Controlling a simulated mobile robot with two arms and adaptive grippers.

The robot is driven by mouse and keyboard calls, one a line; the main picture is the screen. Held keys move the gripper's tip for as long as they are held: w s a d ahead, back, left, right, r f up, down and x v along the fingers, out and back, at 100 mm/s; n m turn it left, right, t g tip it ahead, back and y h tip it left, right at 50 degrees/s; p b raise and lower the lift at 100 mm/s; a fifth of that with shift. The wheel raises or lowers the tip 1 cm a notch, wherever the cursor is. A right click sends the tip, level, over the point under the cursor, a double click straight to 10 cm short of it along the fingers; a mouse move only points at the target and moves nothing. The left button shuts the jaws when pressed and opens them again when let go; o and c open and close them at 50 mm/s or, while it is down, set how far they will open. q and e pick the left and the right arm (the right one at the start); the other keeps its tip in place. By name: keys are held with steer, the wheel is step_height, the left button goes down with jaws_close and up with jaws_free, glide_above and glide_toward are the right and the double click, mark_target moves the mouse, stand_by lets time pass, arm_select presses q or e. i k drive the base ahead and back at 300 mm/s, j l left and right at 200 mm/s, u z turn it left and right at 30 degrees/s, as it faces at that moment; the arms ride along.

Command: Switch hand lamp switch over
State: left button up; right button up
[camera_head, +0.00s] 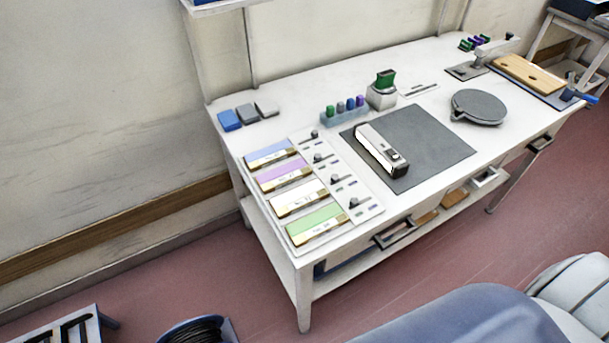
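A long white device with a dark end, seemingly the hand lamp (376,145), lies on the dark grey mat (436,138) on the white workbench (300,107). Its dark end points towards the bench's front edge. Small details show near that end, but I cannot make out the switch or its position. Neither of my grippers is in view, and nothing is touching the lamp.
Left of the mat is a panel (364,209) with coloured strips and small dark knobs. Behind the mat are a blue holder (345,118) and a green-topped device (383,90). A round grey plate (478,106) lies to the right. A bucket (228,332) stands on the floor.

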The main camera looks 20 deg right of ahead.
mark_target(391, 152)
steer(key=z, duration=1.25)
